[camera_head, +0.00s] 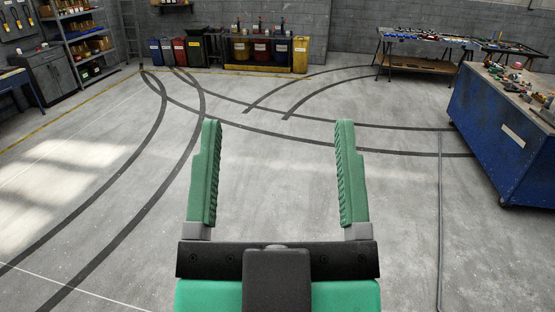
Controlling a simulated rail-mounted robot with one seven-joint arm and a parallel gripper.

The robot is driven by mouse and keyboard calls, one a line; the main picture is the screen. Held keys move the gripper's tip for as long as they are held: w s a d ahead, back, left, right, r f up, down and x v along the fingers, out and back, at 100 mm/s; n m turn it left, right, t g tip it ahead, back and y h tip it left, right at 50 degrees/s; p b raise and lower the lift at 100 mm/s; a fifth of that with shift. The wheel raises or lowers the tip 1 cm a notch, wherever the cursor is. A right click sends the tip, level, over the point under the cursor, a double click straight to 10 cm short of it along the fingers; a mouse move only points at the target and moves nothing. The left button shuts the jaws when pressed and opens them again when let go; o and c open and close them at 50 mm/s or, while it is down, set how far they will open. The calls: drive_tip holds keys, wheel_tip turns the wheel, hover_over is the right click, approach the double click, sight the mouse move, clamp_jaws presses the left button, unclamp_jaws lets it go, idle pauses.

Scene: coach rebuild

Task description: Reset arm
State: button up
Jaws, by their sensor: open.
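My gripper (278,173) is in the lower middle of the head camera view, with two green ribbed fingers pointing away from me on grey mounts. The fingers are wide apart and parallel, with nothing between them but a view of the grey floor. The gripper touches nothing that I can see. The rest of my arm is hidden below the frame.
The grey floor (410,210) with dark curved tracks is clear ahead. A blue workbench (495,135) with small parts on top stands at the right. A table (418,37) is at the back right. Bins and drums (262,50) line the back wall; shelves (85,45) stand at left.

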drive_tip(key=shift+r, duration=0.1)
wheel_tip(320, 180, up, 6)
drive_tip(key=p, duration=0.6)
drive_tip(key=shift+a, duration=0.1)
idle(0.6)
